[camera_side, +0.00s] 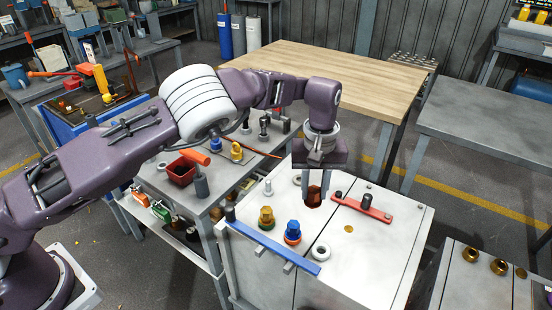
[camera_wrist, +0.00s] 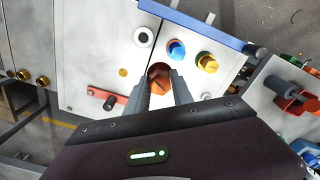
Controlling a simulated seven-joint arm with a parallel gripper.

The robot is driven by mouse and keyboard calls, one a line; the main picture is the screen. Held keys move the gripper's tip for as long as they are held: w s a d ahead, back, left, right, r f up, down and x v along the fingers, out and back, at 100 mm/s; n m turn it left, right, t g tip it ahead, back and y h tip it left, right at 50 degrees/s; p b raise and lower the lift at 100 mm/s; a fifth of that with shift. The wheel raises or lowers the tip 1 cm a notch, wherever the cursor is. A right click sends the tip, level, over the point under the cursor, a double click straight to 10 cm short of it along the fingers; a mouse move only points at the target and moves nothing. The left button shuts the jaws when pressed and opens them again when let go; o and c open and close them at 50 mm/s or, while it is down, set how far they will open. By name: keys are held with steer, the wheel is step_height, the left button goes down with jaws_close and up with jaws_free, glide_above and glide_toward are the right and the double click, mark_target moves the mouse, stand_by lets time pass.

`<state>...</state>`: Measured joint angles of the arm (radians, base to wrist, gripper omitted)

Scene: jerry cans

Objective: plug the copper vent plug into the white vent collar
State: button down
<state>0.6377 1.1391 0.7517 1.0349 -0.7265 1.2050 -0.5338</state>
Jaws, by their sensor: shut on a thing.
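My gripper (camera_side: 318,196) points down over the pale can top, its fingers shut on the copper vent plug (camera_side: 314,191). In the wrist view the plug (camera_wrist: 160,86) shows orange between the fingertips (camera_wrist: 160,92), with a dark reddish round part around its far side. Whether its lower end touches the can top cannot be told. A white ring with a dark centre, seemingly the white vent collar (camera_side: 320,253), lies nearer the front edge, clear of the plug. It also shows in the wrist view (camera_wrist: 143,37), up and left of the plug.
A blue cap (camera_side: 292,232) and a yellow cap (camera_side: 266,218) stand near the blue bar (camera_side: 275,247) along the front edge. A red bar with a black knob (camera_side: 362,207) lies to the right. A small brass disc (camera_side: 348,229) lies flat between the bar and the collar.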

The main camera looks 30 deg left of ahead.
steer(key=s+d+f, duration=0.3)
steer(key=d+f, duration=0.2)
steer(key=shift+d+m, duration=0.15)
steer(key=shift+m, duration=0.15)
steer(key=shift+f, duration=2.15)
steer(key=shift+s+f, duration=0.1)
steer(key=shift+f, duration=1.1)
steer(key=c, duration=1)
jaws_free()
steer(key=shift+c, duration=0.2)
